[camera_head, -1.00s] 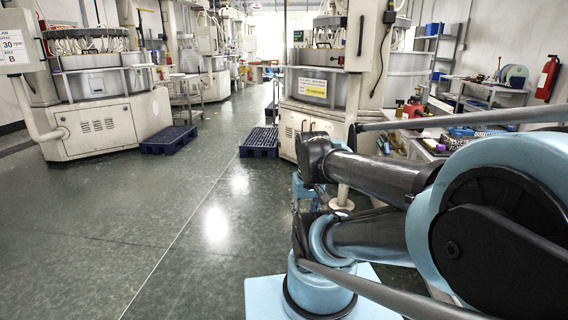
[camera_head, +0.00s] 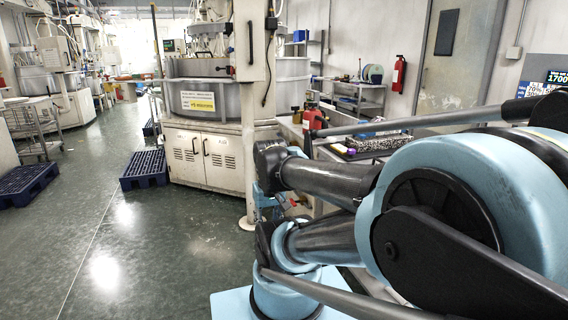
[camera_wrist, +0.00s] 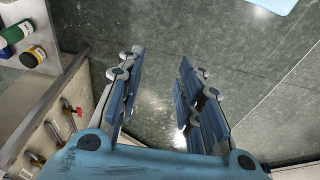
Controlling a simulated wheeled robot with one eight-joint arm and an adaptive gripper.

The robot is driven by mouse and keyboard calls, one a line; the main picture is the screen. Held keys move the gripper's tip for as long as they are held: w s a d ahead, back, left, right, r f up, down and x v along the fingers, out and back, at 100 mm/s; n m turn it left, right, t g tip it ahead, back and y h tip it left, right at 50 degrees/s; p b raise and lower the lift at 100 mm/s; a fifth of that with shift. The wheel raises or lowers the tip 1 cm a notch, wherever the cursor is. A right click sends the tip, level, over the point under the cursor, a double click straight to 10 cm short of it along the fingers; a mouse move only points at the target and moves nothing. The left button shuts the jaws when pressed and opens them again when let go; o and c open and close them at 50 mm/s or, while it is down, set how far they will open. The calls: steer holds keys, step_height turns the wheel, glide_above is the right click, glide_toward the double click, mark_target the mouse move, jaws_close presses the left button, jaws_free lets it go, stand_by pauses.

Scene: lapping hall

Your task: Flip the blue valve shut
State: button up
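No valve that I can make out as blue shows in either view. In the wrist view a row of small fittings sticks out of a pale panel at the left, among them a red-handled valve (camera_wrist: 74,109) and a brass-coloured fitting (camera_wrist: 52,129) with its handle colour unclear. My gripper (camera_wrist: 160,62) is open and empty over the green floor, its blue-sided fingers apart, to the right of these fittings and not touching them. In the head view my arm's links cover most of the area around my gripper.
A lapping machine (camera_head: 208,155) stands at the centre left with a blue pallet (camera_head: 144,169) beside it. A bench with a red tool (camera_head: 314,121) lies behind my arm. A bottle (camera_wrist: 14,34) and jar (camera_wrist: 33,56) stand on a ledge.

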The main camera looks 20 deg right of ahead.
steer(key=o, duration=0.4)
steer(key=shift+s, duration=0.1)
steer(key=o, duration=0.9)
steer(key=shift+d+r, duration=0.3)
steer(key=shift+r, duration=0.55)
steer(key=shift+o, duration=0.4)
steer(key=w+d+r+n+h, duration=0.1)
steer(key=w+d+r, duration=0.2)
steer(key=w, duration=0.3)
steer(key=w+d+r+n+h, duration=0.1)
steer(key=w+d+r+h, duration=0.1)
steer(key=w+r, duration=0.3)
steer(key=shift+w+d+r+n+g+h, duration=0.15)
steer(key=shift+w+d+n+g+h, duration=0.2)
steer(key=shift+w+d, duration=0.55)
steer(key=w+d+r+n+h, duration=0.1)
steer(key=w+d+n+h, duration=0.25)
steer(key=w, duration=1.45)
steer(key=w+d+r+n+h, duration=0.15)
steer(key=w+d+h, duration=0.3)
steer(key=w, duration=1.25)
steer(key=w+f+n+h, duration=0.4)
steer(key=w+f+h, duration=0.2)
steer(key=w+f, duration=1.4)
steer(key=shift+g, duration=0.45)
steer(key=d, duration=1.1)
steer(key=s+d, duration=0.1)
steer(key=d, duration=0.4)
steer(key=shift+d+f, duration=0.2)
steer(key=shift+d, duration=0.2)
